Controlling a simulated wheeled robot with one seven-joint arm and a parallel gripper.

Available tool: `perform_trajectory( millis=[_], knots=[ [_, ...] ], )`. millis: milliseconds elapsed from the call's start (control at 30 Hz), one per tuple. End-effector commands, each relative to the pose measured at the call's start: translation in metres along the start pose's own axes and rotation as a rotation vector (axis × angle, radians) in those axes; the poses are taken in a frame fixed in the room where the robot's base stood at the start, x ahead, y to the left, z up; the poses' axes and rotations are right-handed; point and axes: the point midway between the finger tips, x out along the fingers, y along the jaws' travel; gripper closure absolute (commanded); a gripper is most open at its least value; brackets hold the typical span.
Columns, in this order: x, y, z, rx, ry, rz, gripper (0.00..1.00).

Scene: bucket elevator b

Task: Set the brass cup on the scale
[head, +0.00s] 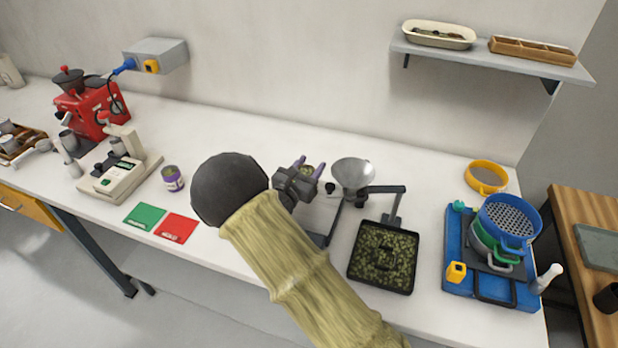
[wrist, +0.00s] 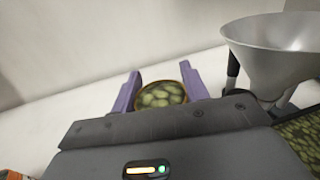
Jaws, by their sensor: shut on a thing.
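My gripper (head: 306,172), with purple fingers, is shut on a small round cup with a brass-coloured rim (wrist: 139,103), full of greenish beans. The cup sits between the two fingers in the wrist view, roughly upright; its lower part is hidden by the gripper body. In the head view the gripper is just left of a metal funnel (head: 353,174), over the middle of the white bench. A cream device with a small display (head: 122,176) stands far to the left and may be the scale; I cannot tell for certain. It is well apart from the cup.
A purple-labelled tin (head: 172,179), a green card (head: 145,216) and a red card (head: 176,228) lie left of my arm. A black tray of beans (head: 384,257) and a blue stand with sieves (head: 510,222) are right. A red machine (head: 91,104) stands back left. The back middle bench is clear.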

Motion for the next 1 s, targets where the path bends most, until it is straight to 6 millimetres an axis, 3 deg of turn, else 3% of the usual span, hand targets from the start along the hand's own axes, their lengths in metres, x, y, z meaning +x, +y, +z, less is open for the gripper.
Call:
perform_trajectory(
  millis=[400,800,833,900,1000],
  knots=[
    [0.0,0.0,-0.04,-0.002,-0.001,0.001,0.84],
    [-0.001,0.0,-0.045,0.0,-0.001,0.001,0.84],
    [-0.001,0.0,-0.045,-0.001,0.0,0.001,0.49],
    [-0.001,0.0,-0.045,-0.001,0.0,0.001,0.36],
    [-0.002,0.001,-0.044,-0.001,0.001,0.003,0.33]
  ],
)
